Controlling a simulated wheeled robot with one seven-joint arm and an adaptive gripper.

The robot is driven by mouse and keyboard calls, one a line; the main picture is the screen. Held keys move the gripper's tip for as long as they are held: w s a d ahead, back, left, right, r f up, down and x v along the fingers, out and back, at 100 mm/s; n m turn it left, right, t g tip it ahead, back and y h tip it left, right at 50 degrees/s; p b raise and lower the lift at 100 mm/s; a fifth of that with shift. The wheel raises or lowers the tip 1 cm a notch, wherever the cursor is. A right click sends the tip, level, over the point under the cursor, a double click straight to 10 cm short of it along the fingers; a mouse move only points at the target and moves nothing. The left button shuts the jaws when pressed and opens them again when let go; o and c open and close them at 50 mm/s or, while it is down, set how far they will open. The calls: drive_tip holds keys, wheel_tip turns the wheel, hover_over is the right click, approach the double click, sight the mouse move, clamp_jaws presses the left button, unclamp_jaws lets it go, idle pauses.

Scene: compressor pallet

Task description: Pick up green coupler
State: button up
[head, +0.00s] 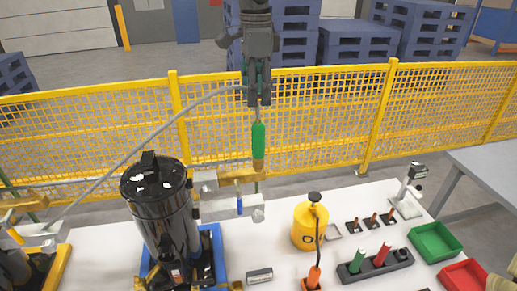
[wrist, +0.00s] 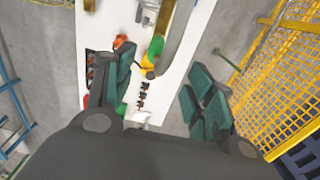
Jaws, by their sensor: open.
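The green coupler (head: 258,140) has a green sleeve with a brass-coloured lower end and a thin grey stem on top. In the head view it is upright, directly below my gripper (head: 259,103), which points down. In the wrist view the green sleeve (wrist: 156,46) shows between and beyond my spread fingers (wrist: 160,65). My gripper is open. A grey hose (head: 150,137) rises from the lower left to the gripper area. I cannot tell how it joins the coupler, or whether the stem touches my fingers.
A black compressor tank (head: 165,215) stands left of the coupler. A yellow can (head: 308,238), a black rack (head: 374,266) with green and red handles, a green tray (head: 435,242) and a red tray (head: 463,278) are to the right. A yellow mesh fence (head: 330,122) runs behind.

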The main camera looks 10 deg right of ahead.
sight(258, 123)
drive_tip(key=shift+s+d+f+p, duration=0.15)
drive_tip(key=shift+f+p, duration=0.7)
drive_tip(key=shift+f, duration=1.55)
drive_tip(key=shift+d+f+p, duration=0.1)
drive_tip(key=shift+f+p, duration=0.75)
drive_tip(key=shift+f, duration=1.5)
clamp_jaws()
